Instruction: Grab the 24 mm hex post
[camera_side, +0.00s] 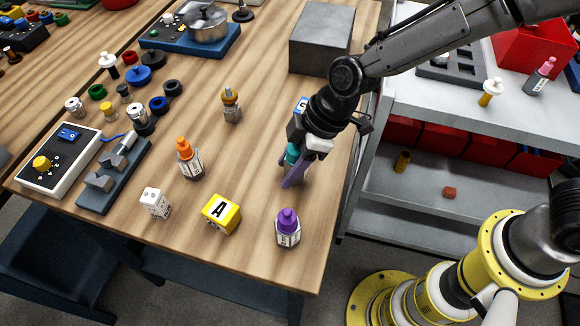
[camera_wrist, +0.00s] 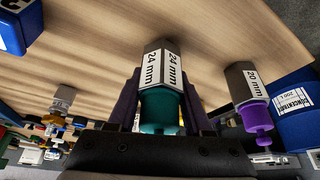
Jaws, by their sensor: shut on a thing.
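The 24 mm hex post (camera_wrist: 161,72) shows in the wrist view as a grey hexagonal piece with white "24 mm" labels and a teal end. It sits between the two purple fingers of my gripper (camera_wrist: 155,100), one on each side, and the gripper is shut on it. In the side view my gripper (camera_side: 296,168) points down at the right part of the table. A bit of the teal end (camera_side: 292,153) shows there; the rest of the post is hidden. I cannot tell whether it touches the table.
A post marked 20 mm (camera_wrist: 242,82), with a purple end, stands close by in the wrist view beside a blue round container (camera_wrist: 294,108). In the side view a purple-topped piece (camera_side: 288,230) and a yellow "A" cube (camera_side: 221,214) stand nearer the front edge. A grey block (camera_side: 321,40) stands behind.

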